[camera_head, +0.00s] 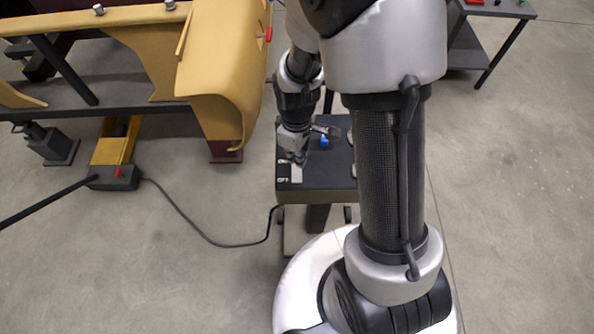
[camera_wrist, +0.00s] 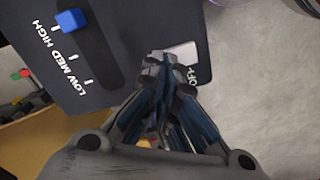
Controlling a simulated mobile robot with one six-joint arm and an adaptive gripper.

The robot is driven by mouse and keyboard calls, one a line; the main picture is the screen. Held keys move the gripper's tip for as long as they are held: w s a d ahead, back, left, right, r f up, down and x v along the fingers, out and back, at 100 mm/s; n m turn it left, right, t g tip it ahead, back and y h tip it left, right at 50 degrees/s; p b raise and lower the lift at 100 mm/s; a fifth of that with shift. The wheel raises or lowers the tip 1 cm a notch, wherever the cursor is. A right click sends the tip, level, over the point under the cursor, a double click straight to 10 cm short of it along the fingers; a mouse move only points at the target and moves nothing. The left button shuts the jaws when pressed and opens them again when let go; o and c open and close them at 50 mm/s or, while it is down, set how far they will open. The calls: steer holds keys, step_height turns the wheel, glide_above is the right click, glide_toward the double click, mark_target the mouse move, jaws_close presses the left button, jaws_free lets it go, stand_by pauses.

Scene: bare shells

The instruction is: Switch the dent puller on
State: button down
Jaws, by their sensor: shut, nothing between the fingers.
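A dark control box (camera_head: 335,180) stands on a post in the middle of the head view. Its top face has a pale switch (camera_head: 297,174) near the left edge, with white lettering beside it. In the wrist view the pale switch (camera_wrist: 183,53) lies just beyond my fingertips, with OFF printed next to it. My gripper (camera_head: 292,157) is over the switch end of the box. Its fingers (camera_wrist: 165,72) are together and empty, and hide part of the switch. I cannot tell whether they touch it or which way it is set.
A blue slider knob (camera_wrist: 70,20) sits at HIGH on a LOW-MED-HIGH scale; it also shows in the head view (camera_head: 324,142). A yellow car shell (camera_head: 215,80) stands at left. A black cable (camera_head: 210,240) runs from the box to a yellow floor unit (camera_head: 112,150).

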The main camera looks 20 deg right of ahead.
steer(key=shift+f+b, duration=0.9)
steer(key=shift+f, duration=0.2)
stand_by(0.7)
steer(key=shift+r+p, duration=2.85)
steer(key=shift+r, duration=0.75)
steer(key=shift+r, duration=0.25)
step_height(320, 180, up, 8)
steer(key=m+t+b, duration=0.1)
steer(key=m, duration=0.1)
glide_above(298, 169)
steer(key=s+r+m+t+b, duration=0.2)
steer(key=s+r+m, duration=0.4)
steer(key=s+r, duration=0.7)
steer(key=shift+s+t, duration=0.55)
steer(key=shift+t, duration=0.25)
